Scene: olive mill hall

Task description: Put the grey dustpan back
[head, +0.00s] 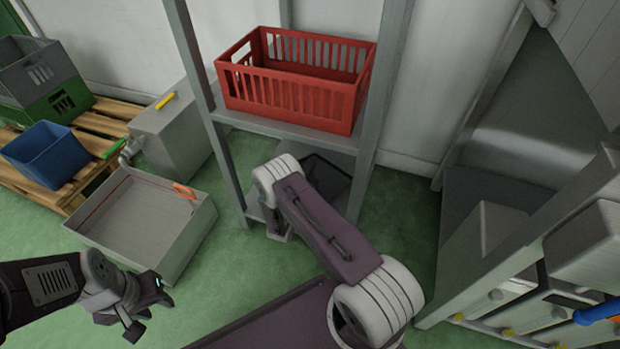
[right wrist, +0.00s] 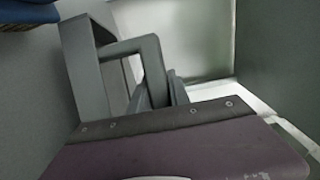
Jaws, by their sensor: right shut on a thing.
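My right arm reaches into the lower part of the grey shelf rack (head: 356,150), under the red crate. Its wrist hides most of the right gripper (head: 279,222), of which only a small grey part shows. In the right wrist view a grey piece with an angular, loop-like frame, apparently the grey dustpan (right wrist: 152,66), stands beyond the purple wrist, and my right gripper is shut on it. I cannot make out the fingertips clearly. The dustpan is hidden in the head view. My left gripper (head: 148,309) is empty over the green floor, its fingers apart.
A red crate (head: 295,98) sits on the upper shelf. A grey tray (head: 150,262) with an orange item (head: 185,191) and a grey box (head: 172,135) stand left. A blue bin (head: 42,150) is on the pallet (head: 105,122). A drawer bench (head: 560,260) stands right.

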